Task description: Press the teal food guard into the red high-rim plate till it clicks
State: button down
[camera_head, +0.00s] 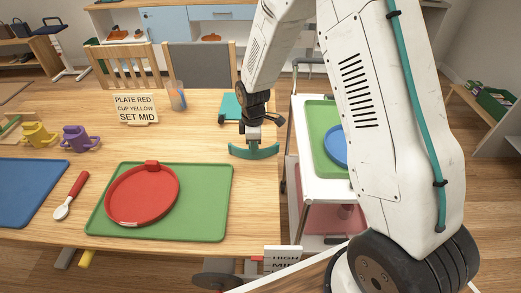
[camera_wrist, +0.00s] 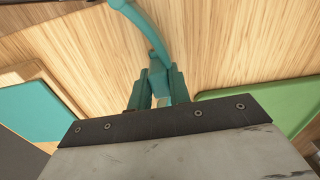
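The teal food guard (camera_head: 254,151) is a curved band held below my gripper (camera_head: 252,136), above the right part of the table. It also shows in the wrist view (camera_wrist: 143,22), where its stem runs down between the fingers of my gripper (camera_wrist: 160,88). The fingers are shut on it. The red high-rim plate (camera_head: 142,196) lies on the green mat, left of and nearer than my gripper. It has a red block on its far rim and a pale mark on its near rim. The guard and plate are apart.
The green mat (camera_head: 215,205) lies on the table beside a blue mat (camera_head: 25,190) and a red-handled spoon (camera_head: 72,195). Yellow (camera_head: 38,134) and purple (camera_head: 78,139) cups, a sign (camera_head: 135,109) and a glass (camera_head: 177,96) stand farther back. A trolley (camera_head: 312,185) stands at the right.

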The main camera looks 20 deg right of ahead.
jog(key=shift+r, duration=0.1)
jog(key=shift+w+r, duration=0.15)
jog(key=shift+r, duration=2.25)
jog(key=shift+d, duration=0.1)
